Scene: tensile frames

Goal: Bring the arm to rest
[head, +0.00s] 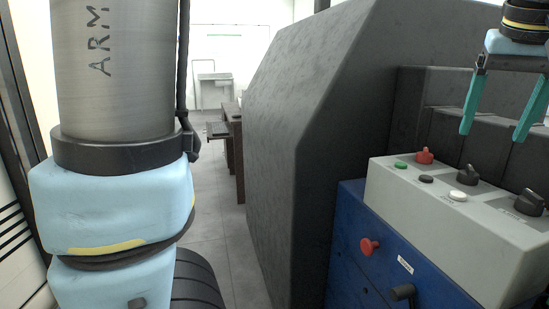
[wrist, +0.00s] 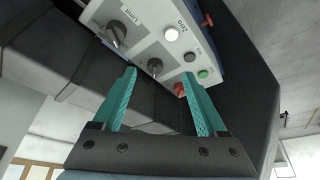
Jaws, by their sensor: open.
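My gripper (head: 502,104) is at the upper right of the head view, with two teal fingers pointing down. The fingers are spread apart with nothing between them. It hangs above and behind the grey control panel (head: 436,218), apart from it as far as I can see. In the wrist view the open fingers (wrist: 159,92) point toward the panel (wrist: 150,43), with its knobs and buttons beyond the tips. My arm's large light-blue and grey links fill the left of the head view.
The panel carries a red knob (head: 424,155), black knobs (head: 529,202) and a white button (head: 457,195). Below is a blue cabinet (head: 352,229) with a red button (head: 369,246). A tall dark housing (head: 290,130) stands mid-view. Grey floor (head: 212,205) is clear left of it, leading to a distant sink (head: 214,88).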

